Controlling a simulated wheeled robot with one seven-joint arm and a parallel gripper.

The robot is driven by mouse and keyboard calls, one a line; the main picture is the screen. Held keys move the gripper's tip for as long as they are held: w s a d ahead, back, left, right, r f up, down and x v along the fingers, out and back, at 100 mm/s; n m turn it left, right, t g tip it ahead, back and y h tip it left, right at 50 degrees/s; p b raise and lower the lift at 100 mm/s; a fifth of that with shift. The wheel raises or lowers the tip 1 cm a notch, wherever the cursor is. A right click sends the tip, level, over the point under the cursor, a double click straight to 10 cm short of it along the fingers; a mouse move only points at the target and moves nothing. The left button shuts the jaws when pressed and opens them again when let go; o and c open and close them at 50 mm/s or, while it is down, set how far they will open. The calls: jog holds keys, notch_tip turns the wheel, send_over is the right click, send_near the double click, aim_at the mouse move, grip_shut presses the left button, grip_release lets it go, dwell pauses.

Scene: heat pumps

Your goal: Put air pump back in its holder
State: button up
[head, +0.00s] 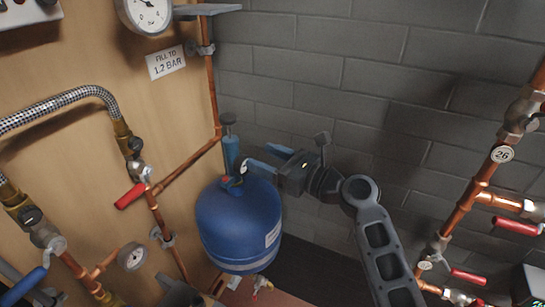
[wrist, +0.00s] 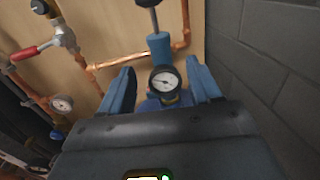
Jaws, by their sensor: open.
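The air pump (head: 231,152) is a slim blue cylinder with a dark rod and handle on top. It stands roughly upright just behind the blue tank (head: 238,225). In the wrist view the pump (wrist: 159,47) shows beyond the fingertips, with its rod rising from it. My gripper (head: 259,157) has blue fingers, is open and empty, and is over the tank's top, to the right of the pump. In the wrist view a round gauge (wrist: 164,82) shows between the fingers (wrist: 160,68). I cannot make out the holder; the pump's lower end is hidden.
A wooden panel at left carries copper pipes (head: 175,165), a red-handled valve (head: 130,196) and a pressure gauge (head: 147,12). More pipework with red valves (head: 517,227) stands at right. A grey block wall (head: 370,90) closes the back.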

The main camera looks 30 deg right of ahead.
aim_at(230, 137)
jog(key=b+x, duration=0.1)
jog(key=x, duration=0.9)
jog(key=shift+w+a, duration=0.1)
jog(key=shift+w, duration=0.1)
jog(key=c, duration=1.1)
jog(key=shift+r+p, duration=2.1)
jog(key=shift+p, duration=0.3)
grip_shut()
